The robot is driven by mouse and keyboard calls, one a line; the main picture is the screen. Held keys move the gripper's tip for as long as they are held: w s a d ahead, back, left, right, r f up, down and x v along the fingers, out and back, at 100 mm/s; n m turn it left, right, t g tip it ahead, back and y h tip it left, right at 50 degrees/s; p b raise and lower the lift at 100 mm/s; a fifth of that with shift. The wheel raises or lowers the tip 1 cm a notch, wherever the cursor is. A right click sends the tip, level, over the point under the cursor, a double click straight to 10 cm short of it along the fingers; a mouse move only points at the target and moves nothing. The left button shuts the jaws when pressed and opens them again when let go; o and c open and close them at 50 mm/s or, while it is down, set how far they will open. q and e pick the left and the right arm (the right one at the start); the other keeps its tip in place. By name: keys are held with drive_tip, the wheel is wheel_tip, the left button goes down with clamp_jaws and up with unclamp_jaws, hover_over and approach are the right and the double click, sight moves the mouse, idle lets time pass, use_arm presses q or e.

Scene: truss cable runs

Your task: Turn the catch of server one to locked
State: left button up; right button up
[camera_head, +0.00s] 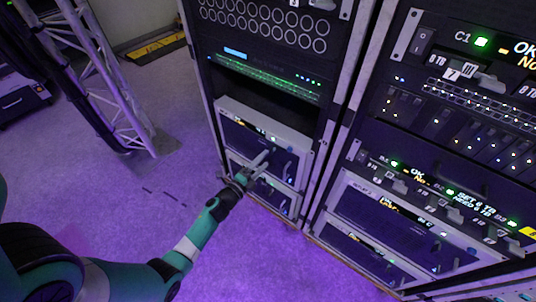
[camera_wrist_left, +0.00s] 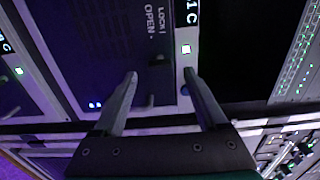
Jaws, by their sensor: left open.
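Server one (camera_head: 230,108) appears to be the upper pale-framed unit low in the left rack in the head view. Its dark front panel (camera_wrist_left: 95,40) fills much of the left wrist view, with the words OPEN and LOCK and a "1 C" label. A small dark catch (camera_wrist_left: 158,62) sits by these words; I cannot tell which word it points to. My left gripper (camera_head: 260,167) is at the server's front; in the wrist view its two fingers (camera_wrist_left: 160,80) are spread, with the catch showing between and just beyond their tips. My right gripper is out of view.
A second pale-framed unit (camera_head: 283,203) sits directly below. The right rack holds more units with lit displays (camera_head: 400,208). A truss tower (camera_head: 107,75) stands at the left.

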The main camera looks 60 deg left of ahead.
use_arm(q)
drive_tip(key=p+v, duration=0.1)
drive_tip(key=v, duration=0.7)
drive_tip(key=shift+p, duration=0.35)
drive_tip(key=shift+w, duration=0.1)
